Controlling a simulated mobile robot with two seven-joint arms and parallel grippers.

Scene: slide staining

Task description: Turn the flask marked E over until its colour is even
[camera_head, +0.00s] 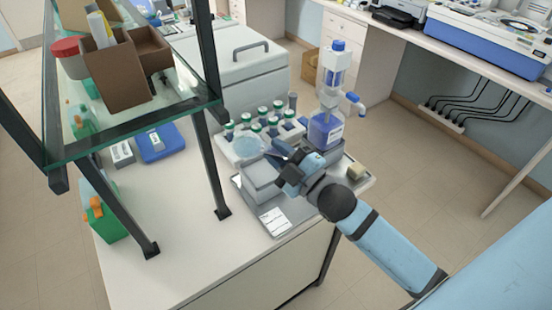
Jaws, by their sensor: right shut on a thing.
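My right gripper (273,153) reaches in from the right over the bench and is shut on a pale translucent blue, rounded vessel (249,147), which looks like a flask. The vessel is above or in front of the rack's near left part, over a grey box (262,181). I cannot make out a letter E on it or how even its colour is. The gripper fingers and wrist hide part of it. My left gripper is not in view.
A white rack (231,157) holds several green-capped bottles behind the gripper. A blue bottle with a dispenser (325,131) stands close right of it. A glass shelf (130,126) on dark posts is at left. The front left benchtop (180,225) is clear.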

